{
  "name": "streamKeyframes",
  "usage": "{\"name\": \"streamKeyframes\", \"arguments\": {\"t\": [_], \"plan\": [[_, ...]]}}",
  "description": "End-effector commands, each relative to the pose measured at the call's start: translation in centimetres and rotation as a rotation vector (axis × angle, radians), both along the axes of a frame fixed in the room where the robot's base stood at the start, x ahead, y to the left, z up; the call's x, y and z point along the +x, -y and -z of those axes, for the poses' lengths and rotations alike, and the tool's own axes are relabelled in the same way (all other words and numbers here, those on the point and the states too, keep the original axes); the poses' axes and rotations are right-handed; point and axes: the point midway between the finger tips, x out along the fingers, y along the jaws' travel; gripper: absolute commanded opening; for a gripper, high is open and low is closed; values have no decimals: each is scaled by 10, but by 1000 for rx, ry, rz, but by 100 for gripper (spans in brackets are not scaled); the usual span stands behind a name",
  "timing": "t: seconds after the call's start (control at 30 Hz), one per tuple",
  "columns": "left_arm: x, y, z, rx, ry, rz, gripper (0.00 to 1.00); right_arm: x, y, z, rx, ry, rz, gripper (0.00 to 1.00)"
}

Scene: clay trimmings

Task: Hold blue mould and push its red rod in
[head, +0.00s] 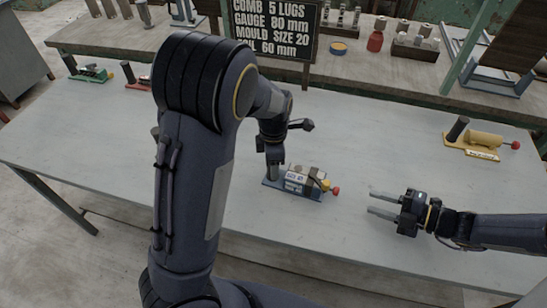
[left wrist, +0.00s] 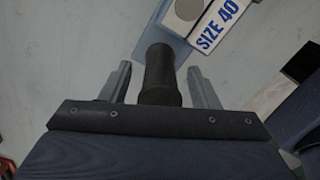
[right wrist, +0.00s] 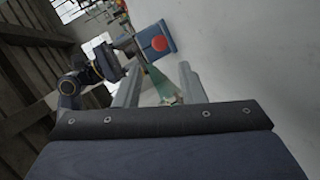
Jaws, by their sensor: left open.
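The blue mould (head: 290,190) lies on the grey table, with a pale block, a "SIZE 40" label and a dark upright post. Its red rod knob (head: 336,190) sticks out to the right, and its label (left wrist: 217,28) shows in the left wrist view. My left gripper (left wrist: 159,70) is open, its fingers on either side of the dark post (left wrist: 160,78), with gaps visible. My right gripper (head: 384,203) is open and empty, to the right of the knob, fingers pointing left. The red knob (right wrist: 160,43) shows beyond its fingers in the right wrist view.
A yellow mould (head: 474,142) stands at the right, a green one (head: 92,73) and a red one (head: 138,84) at the far left. A sign (head: 272,30) and a back bench with tools stand behind. The table front is clear; my left arm hides part of it.

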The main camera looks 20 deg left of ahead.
Motion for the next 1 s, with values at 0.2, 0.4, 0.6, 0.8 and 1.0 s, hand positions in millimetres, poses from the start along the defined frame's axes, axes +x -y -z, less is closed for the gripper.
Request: {"name": "streamKeyframes", "arguments": {"t": [0.2, 0.4, 0.6, 0.8, 1.0], "plan": [[0, 0, 0, 0, 0, 0, 42, 0, 0, 0, 0, 0, 0, 36], [0, 0, 0, 0, 0, 0, 16, 0, 0, 0, 0, 0, 0, 36], [0, 0, -1, 0, 0, 0, 0, 0, 0, 0, 0, 0, 0, 36], [0, 0, -1, 0, 0, 0, 0, 0, 0, 0, 0, 0, 0, 12], [0, 0, -1, 0, 0, -1, 0, 1, 1, -6, -56, 158, -86, 0]]}}
